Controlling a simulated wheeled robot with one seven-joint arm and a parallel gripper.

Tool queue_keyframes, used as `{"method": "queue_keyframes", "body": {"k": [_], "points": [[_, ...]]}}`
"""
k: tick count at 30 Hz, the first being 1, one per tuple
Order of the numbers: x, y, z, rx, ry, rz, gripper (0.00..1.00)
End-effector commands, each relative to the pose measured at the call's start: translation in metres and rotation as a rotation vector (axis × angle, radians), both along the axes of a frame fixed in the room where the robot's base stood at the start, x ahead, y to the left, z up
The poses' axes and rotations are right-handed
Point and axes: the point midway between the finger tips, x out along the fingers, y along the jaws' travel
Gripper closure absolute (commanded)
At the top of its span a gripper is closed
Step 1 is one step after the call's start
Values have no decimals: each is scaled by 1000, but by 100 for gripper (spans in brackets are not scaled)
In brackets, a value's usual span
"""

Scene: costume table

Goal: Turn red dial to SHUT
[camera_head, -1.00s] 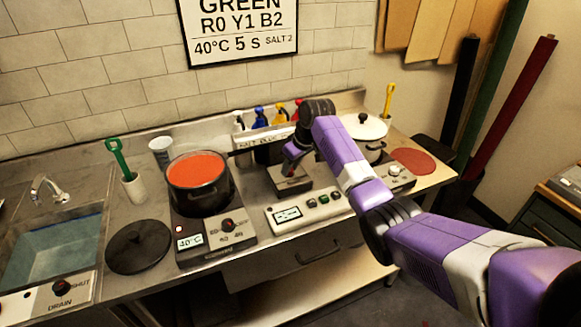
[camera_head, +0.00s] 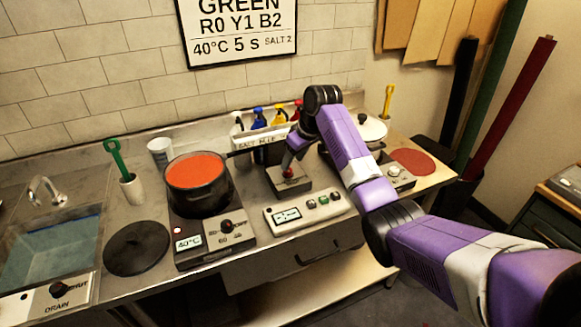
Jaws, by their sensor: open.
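A small grey box (camera_head: 290,182) stands mid-counter with a small red part on top, likely the red dial (camera_head: 288,173). My gripper (camera_head: 289,163) points down right over this red part, and its fingers are small and partly merge with it. I cannot tell whether they touch it. The jaws are open. The dial's lettering and setting are too small to read.
A pot of orange-red liquid (camera_head: 198,170) sits on a hot plate showing 40°C. Several bottles (camera_head: 260,118) stand behind the grey box. A button panel (camera_head: 308,212) lies in front. A lidded white pot (camera_head: 365,128) is behind my arm.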

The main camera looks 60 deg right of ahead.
Motion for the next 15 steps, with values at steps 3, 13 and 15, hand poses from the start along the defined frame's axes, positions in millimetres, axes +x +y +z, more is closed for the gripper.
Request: {"method": "queue_keyframes", "body": {"k": [3,13,15], "points": [[-6,1,16,-3,-3,0,51],[-13,2,31,0,0,0,51],[-13,2,31,0,0,0,51]]}}
